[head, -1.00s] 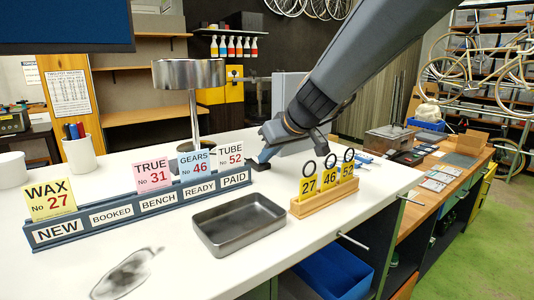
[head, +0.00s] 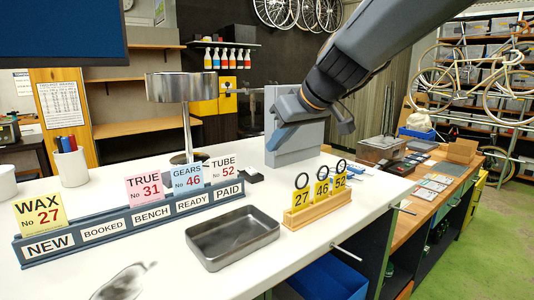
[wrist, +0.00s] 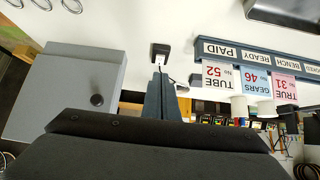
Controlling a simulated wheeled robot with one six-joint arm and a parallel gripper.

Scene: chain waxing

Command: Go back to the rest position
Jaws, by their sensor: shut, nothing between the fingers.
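My gripper (head: 275,143) hangs above the back of the white counter (head: 335,240), in front of a grey box (head: 305,151). Its fingers are shut and empty; in the wrist view the closed fingers (wrist: 158,92) point toward a small black device (wrist: 160,51) on the counter. The job rack (head: 130,222) holds a yellow WAX 27 card (head: 39,214) in NEW, and pink TRUE 31 (head: 143,187), blue GEARS 46 (head: 188,179) and white TUBE 52 (head: 223,168) cards toward its right end. My gripper is apart from all of these.
An empty dark tray (head: 232,239) lies in front of the rack. A wooden stand (head: 317,213) holds yellow tags 27, 46 and 52 with black rings. A metal-shaded lamp (head: 180,88) stands behind the rack. A pen cup (head: 70,167) stands at the left.

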